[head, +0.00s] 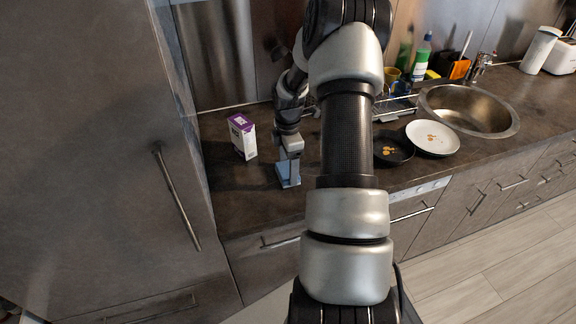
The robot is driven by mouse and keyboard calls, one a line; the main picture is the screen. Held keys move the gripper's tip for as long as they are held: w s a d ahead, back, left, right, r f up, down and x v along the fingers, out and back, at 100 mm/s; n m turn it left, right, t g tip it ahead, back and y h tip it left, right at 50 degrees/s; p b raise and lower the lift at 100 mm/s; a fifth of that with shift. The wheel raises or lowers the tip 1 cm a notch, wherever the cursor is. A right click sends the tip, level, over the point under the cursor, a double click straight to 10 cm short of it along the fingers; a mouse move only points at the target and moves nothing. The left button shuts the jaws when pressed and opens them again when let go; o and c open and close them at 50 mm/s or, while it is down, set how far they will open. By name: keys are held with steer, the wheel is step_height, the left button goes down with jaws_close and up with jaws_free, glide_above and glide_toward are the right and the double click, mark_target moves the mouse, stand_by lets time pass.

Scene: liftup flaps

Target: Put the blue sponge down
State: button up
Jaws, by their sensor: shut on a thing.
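My gripper (290,158) points down over the dark countertop (240,194), left of the sink. It is shut on the blue sponge (288,176), which shows as a light blue block under the gripper near the counter's front edge. The upper part of the sponge is hidden by the gripper. I cannot tell whether the sponge touches the counter or hangs just above it.
A white and purple carton (242,137) stands left of my gripper. A black pan (392,148) and a white plate (433,138), both with food bits, lie to the right. Further right are the sink (468,108) and bottles behind. Counter around the sponge is clear.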

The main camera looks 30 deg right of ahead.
mark_target(288, 169)
steer(key=shift+f, duration=0.2)
steer(key=o, duration=1)
steer(key=shift+r, duration=0.1)
steer(key=shift+o, duration=0.2)
steer(key=shift+r, duration=0.1)
step_height(288, 169, up, 12)
